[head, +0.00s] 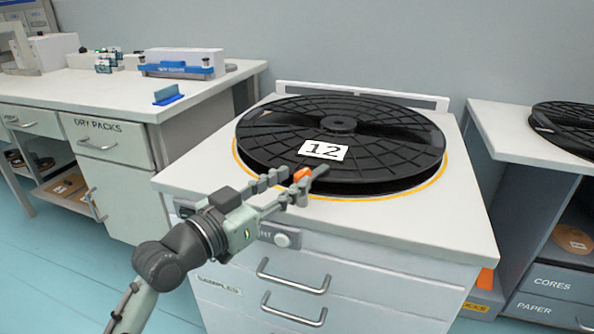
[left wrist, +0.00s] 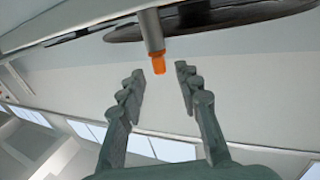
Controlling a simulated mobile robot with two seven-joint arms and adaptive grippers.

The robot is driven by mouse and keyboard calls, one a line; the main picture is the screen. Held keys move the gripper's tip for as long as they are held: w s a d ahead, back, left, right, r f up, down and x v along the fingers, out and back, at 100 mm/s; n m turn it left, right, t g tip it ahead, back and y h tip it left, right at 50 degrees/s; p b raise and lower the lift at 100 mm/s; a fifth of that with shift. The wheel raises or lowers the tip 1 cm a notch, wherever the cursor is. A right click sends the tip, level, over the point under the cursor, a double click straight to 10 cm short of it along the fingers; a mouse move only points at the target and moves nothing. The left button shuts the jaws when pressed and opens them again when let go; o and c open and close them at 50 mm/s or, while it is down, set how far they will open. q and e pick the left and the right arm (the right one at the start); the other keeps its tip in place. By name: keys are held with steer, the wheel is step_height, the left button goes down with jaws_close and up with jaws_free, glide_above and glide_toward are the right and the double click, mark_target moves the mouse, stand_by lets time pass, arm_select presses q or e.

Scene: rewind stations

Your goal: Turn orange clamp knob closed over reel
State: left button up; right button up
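The black reel (head: 345,125) with a white "12" label lies flat on the white cabinet top, inside an orange ring. The orange clamp knob (head: 303,173) shows at the reel's near edge. My left gripper (head: 298,182) is at the knob, its fingers partly covering it. In the left wrist view, the orange knob (left wrist: 159,64) sits at the end of a grey post, at the gap between the open fingertips (left wrist: 160,72). Space shows on both sides, so neither finger seems to touch it. The reel's rim (left wrist: 205,20) is above. My right gripper is not in view.
The white cabinet top (head: 240,205) has handled drawers below. A left counter (head: 80,90) holds a blue-and-white box (head: 180,62) and a blue holder (head: 167,95). A right counter (head: 510,135) holds another black reel (head: 570,125). Floor gaps separate them.

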mark_target(296, 178)
arm_select(q)
steer(key=shift+x, duration=2.2)
steer(key=shift+c, duration=0.5)
jaws_close()
